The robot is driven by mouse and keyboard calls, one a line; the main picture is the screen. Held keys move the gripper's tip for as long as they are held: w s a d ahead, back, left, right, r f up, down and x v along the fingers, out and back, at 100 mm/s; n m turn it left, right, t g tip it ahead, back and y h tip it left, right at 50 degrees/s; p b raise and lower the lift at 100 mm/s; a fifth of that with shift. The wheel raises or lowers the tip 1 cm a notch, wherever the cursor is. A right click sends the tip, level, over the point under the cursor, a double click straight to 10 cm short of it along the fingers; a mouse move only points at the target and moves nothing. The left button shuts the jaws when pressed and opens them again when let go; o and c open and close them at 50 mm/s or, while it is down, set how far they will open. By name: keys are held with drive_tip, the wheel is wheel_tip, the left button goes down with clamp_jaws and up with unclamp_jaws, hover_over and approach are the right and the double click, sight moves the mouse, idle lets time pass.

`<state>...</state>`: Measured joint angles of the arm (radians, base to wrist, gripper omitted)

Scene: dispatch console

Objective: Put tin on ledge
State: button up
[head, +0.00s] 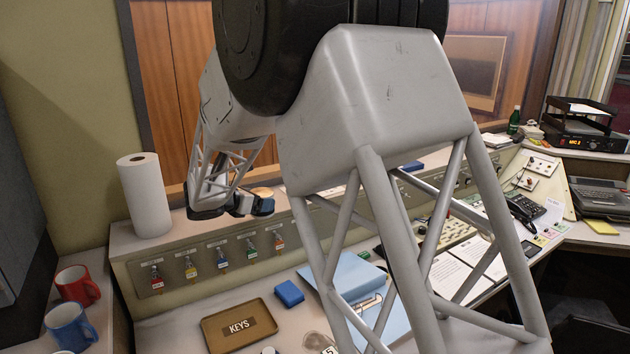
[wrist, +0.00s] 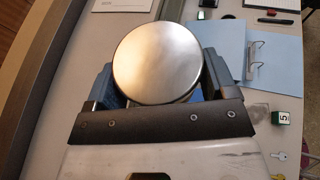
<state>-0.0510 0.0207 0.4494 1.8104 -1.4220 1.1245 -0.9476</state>
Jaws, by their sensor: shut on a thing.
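The tin (wrist: 157,63) is round with a plain silvery lid, seen from above in the wrist view. My gripper (wrist: 158,85) is shut on it, with a dark finger on each side. In the head view my gripper (head: 236,206) is at the raised ledge (head: 122,238) along the back of the console. Only a small part of the tin's lid (head: 263,192) shows there, behind the fingers. Whether the tin touches the ledge or is held above it I cannot tell. Its lower part is hidden.
A paper roll (head: 145,195) stands on the ledge to the left. Key tags hang from the ledge's front (head: 190,267). Below are a keys tray (head: 239,325), a blue box (head: 289,293) and a blue folder (wrist: 217,50). Two mugs (head: 77,286) stand at the far left.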

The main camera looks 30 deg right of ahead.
drive_tip(key=w, duration=0.5)
drive_tip(key=w+d+f, duration=0.1)
drive_tip(key=w, duration=0.4)
drive_tip(key=w+d, duration=0.1)
drive_tip(key=w, duration=0.4)
drive_tip(key=shift+w+d+f, duration=0.2)
drive_tip(key=shift+w+d, duration=0.05)
drive_tip(key=shift+w, duration=0.15)
drive_tip(key=shift+f, duration=1.75)
drive_tip(key=o, duration=1)
drive_tip(key=shift+f, duration=0.15)
drive_tip(key=v, duration=1.2)
